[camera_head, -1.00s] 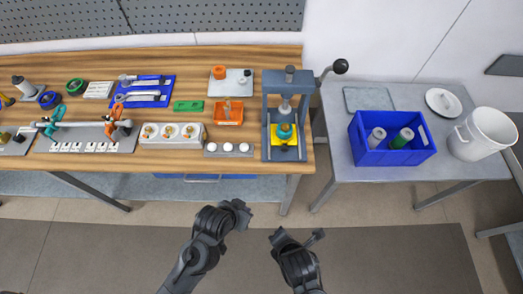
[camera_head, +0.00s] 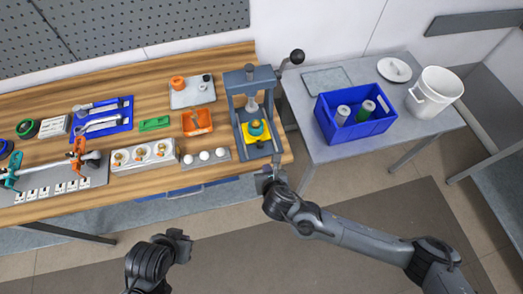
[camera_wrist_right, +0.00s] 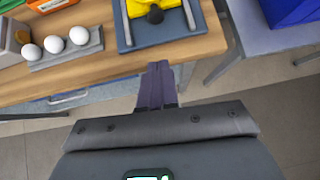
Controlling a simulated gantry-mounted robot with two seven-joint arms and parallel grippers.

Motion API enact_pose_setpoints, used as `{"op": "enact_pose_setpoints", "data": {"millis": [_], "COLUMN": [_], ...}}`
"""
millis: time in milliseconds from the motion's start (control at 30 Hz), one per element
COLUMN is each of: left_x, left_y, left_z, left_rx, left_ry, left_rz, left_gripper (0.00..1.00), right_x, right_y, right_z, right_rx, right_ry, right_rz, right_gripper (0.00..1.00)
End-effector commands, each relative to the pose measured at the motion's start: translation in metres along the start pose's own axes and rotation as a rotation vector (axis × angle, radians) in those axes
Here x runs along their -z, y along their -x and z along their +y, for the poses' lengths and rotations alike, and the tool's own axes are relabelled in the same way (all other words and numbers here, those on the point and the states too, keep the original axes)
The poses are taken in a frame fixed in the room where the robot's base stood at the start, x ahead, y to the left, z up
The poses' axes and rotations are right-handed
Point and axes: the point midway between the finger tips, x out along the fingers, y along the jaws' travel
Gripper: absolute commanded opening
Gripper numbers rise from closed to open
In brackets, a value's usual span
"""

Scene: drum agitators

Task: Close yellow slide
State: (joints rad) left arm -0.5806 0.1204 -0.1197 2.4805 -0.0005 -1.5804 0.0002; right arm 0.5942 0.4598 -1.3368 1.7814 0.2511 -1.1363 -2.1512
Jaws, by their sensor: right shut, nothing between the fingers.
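The yellow slide (camera_head: 246,138) sits in the base of the grey-blue press (camera_head: 250,75) at the right end of the wooden table, with a teal and brass part on it. In the right wrist view the slide (camera_wrist_right: 175,4) shows at the top edge, with a black knob (camera_wrist_right: 155,15) at its front; the rest is cut off. My right gripper (camera_head: 275,162) is just in front of the press base, apart from the knob. Its fingers (camera_wrist_right: 158,68) are shut together and empty. My left gripper (camera_head: 180,240) is low, away from the table; its jaws are unclear.
A tray with white balls (camera_head: 205,157) lies left of the press. The press's lever with a black ball (camera_head: 297,56) sticks out on its right. A blue crate (camera_head: 357,118) and a white bucket (camera_head: 434,92) stand on the grey side table.

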Motion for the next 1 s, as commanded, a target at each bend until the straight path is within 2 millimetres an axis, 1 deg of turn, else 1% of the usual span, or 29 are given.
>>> {"op": "enact_pose_setpoints", "data": {"millis": [200, 400, 500, 700, 1000], "left_x": [0.001, 0.000, 0.001, 0.001, 0.002], "left_y": [0.001, 0.000, 0.003, 0.004, 0.004], "left_z": [0.000, 0.000, 0.000, 0.000, 0.000], "left_rx": [0.000, 0.000, 0.000, 0.000, 0.000], "left_ry": [0.000, 0.000, 0.000, 0.000, 0.000], "left_rz": [0.000, 0.000, 0.000, 0.001, 0.001], "left_gripper": [0.00, 0.00, 0.00, 0.00, 0.00], "right_x": [0.001, 0.001, -0.011, -0.024, -0.028], "right_y": [-0.040, -0.072, -0.082, -0.095, -0.100], "right_z": [0.001, 0.001, 0.001, 0.001, 0.001], "right_rx": [0.001, -0.001, -0.001, -0.001, -0.001], "right_ry": [-0.002, -0.004, -0.005, -0.003, -0.002], "right_rz": [0.002, 0.002, 0.000, 0.000, 0.000], "right_gripper": [0.00, 0.00, 0.00, 0.00, 0.00]}}
